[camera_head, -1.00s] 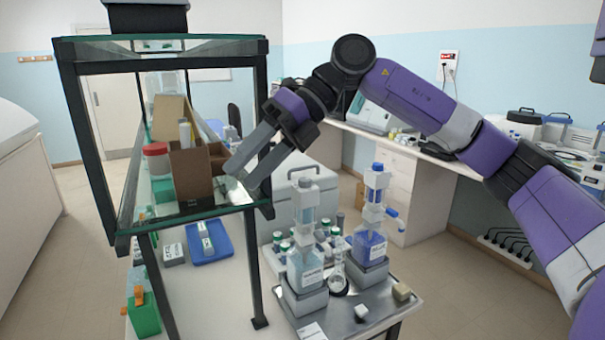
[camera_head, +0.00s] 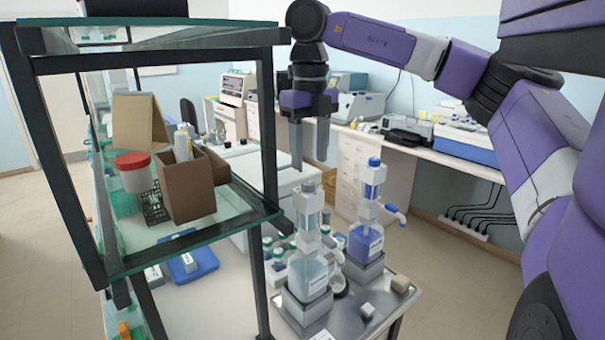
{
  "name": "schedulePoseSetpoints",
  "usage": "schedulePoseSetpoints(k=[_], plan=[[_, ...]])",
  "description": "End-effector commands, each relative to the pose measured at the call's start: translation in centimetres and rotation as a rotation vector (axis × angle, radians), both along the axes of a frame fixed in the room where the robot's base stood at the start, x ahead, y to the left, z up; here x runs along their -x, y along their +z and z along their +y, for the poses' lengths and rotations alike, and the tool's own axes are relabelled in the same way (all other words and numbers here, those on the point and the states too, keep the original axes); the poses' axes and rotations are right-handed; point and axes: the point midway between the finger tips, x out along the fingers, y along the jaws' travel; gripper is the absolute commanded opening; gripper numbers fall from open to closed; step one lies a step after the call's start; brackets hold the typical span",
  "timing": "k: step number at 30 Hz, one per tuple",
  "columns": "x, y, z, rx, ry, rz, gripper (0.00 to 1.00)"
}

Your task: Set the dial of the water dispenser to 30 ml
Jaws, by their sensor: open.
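Two bottle-top dispensers stand side by side on a metal tray (camera_head: 347,325). The left dispenser (camera_head: 307,255) has pale liquid, a clear-grey column and a white label. The right dispenser (camera_head: 367,220) has deep blue liquid, a blue cap and a blue spout handle. The labels are too small to read, so I cannot tell which one holds water. The dial and its setting cannot be made out on either. My gripper (camera_head: 309,162) points down, open and empty, and appears above the left dispenser's top in the picture, without visible contact.
A black-framed glass shelf (camera_head: 190,240) stands close on the left, with a brown box (camera_head: 187,188) and a red-lidded jar (camera_head: 133,172). Small bottles (camera_head: 275,247) crowd behind the left dispenser.

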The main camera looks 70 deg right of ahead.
Motion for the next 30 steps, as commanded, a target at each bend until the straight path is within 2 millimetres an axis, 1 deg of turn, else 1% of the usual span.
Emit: schedulePoseSetpoints(k=[3,9,14,21,22,26,27,29,30], plan=[[0.0,-1.8,0.1,-0.003,0.002,-0.001,0.49],[-0.1,-4.4,0.1,-0.004,0.004,-0.001,0.49],[-0.1,-5.3,0.1,-0.003,0.003,-0.002,0.49],[-0.1,-5.5,0.1,-0.002,0.003,-0.002,0.49],[-0.1,-5.5,0.1,-0.002,0.003,-0.002,0.47],[-0.1,-5.5,0.1,-0.002,0.003,-0.002,0.22],[-0.1,-5.5,0.1,-0.002,0.003,-0.002,0.14],[-0.1,-5.5,0.1,-0.002,0.003,-0.002,0.02],[-0.1,-5.5,0.1,-0.002,0.003,-0.002,0.00]])
